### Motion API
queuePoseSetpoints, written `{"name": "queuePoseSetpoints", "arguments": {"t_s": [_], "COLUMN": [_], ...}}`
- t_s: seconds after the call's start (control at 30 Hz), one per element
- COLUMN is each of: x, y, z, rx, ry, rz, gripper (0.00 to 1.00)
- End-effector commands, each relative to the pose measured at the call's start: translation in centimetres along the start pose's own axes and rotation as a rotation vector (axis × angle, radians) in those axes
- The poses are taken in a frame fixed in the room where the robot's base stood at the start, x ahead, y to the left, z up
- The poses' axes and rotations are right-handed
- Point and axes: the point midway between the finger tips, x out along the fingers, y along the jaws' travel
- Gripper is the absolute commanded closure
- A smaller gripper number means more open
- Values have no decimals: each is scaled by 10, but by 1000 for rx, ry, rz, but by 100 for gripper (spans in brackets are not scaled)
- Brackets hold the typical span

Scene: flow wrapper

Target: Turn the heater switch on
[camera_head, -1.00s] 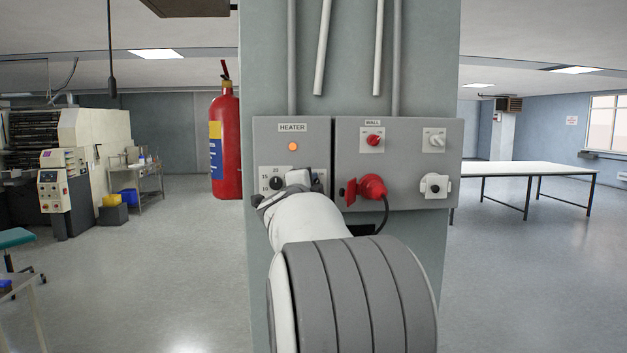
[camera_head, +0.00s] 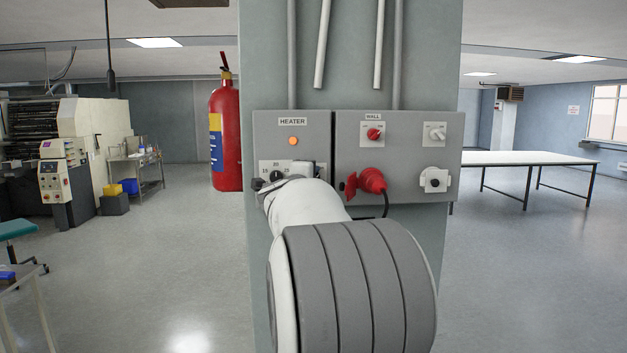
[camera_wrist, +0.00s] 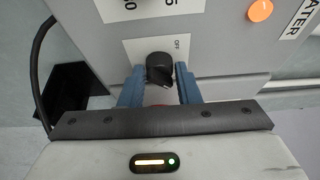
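The heater switch is a black rotary knob (camera_wrist: 160,70) on a white plate with an "OFF" mark, in the wrist view. My gripper (camera_wrist: 160,82) has its two blue fingers on either side of this knob. I see no clear gap between fingers and knob, but cannot tell whether they press on it. In the head view my gripper (camera_head: 299,177) is at the lower right of the grey heater box (camera_head: 264,135) and hides the switch. The orange heater lamp (camera_head: 293,141) looks lit; it also shows in the wrist view (camera_wrist: 260,10).
A black dial (camera_head: 276,175) sits left of my gripper. To the right is the wall box (camera_head: 400,149) with a red plug (camera_head: 372,181) and its black cable. A fire extinguisher (camera_head: 225,138) hangs left of the boxes. A white table (camera_head: 530,158) stands far right.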

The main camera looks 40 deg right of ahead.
Motion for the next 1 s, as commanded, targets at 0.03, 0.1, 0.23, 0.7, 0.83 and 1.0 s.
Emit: {"name": "queuePoseSetpoints", "arguments": {"t_s": [0.03,0.1,0.23,0.7,0.83,1.0], "x": [0,0,0,-34,-56,-74], "y": [0,0,0,0,1,1], "z": [0,0,0,0,0,0], "rx": [0,-1,-1,0,-1,-1], "ry": [0,0,0,-3,-2,-1], "rz": [0,0,0,-2,-1,0], "gripper": [66,60,52,52,52,52]}}
